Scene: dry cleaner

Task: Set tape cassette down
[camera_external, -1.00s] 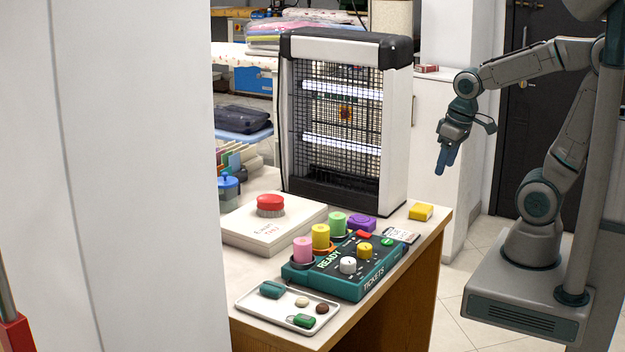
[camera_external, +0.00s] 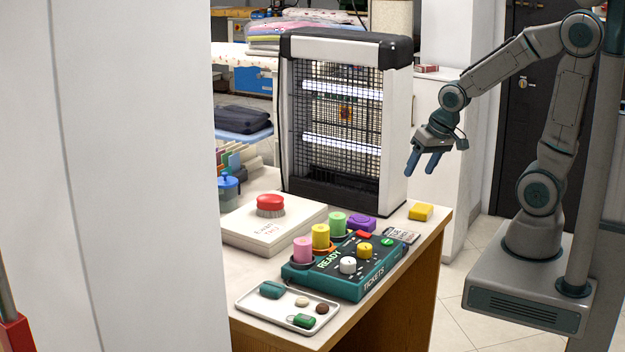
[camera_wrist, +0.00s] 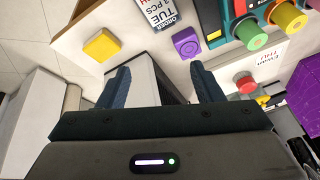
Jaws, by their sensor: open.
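My gripper (camera_external: 423,163) hangs in the air to the right of the heater, above and beyond the counter's right end. In the wrist view my gripper (camera_wrist: 160,70) has its fingers apart, with nothing held between them. I cannot make out a thing that is surely a tape cassette. A purple squarish case with a round disc (camera_external: 362,222) lies on the counter behind the teal panel. It also shows in the wrist view (camera_wrist: 186,43), above the right finger. I cannot tell whether this is the cassette.
A yellow block (camera_external: 420,212) lies near the right edge of the counter (camera_external: 425,236). A teal ticket panel (camera_external: 345,286), a tray (camera_external: 263,313) and a white box with a red knob (camera_external: 270,206) fill the front.

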